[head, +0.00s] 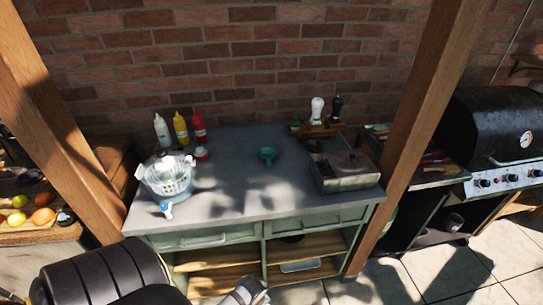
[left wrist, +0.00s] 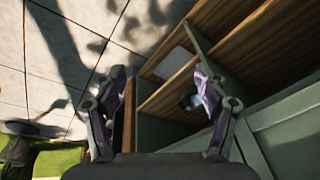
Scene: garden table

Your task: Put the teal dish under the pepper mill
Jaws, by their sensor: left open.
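The teal dish (head: 267,154) sits on the grey table top (head: 235,200), near its middle. A dark mill (head: 336,107) and a white mill (head: 317,109) stand side by side at the back right, at a wooden stand (head: 318,130). The dark one looks like the pepper mill. My left gripper (head: 250,292) is low in front of the cabinet, at the bottom edge of the head view, away from the dish and mills. In the left wrist view its two fingers (left wrist: 158,105) are apart with nothing between them. My right gripper is not in view.
A white colander or spinner (head: 168,175) stands at the left of the table, with several sauce bottles (head: 181,128) behind. Wooden posts (head: 415,140) flank the table. Open shelves (left wrist: 235,45) lie below. The table's front middle is clear.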

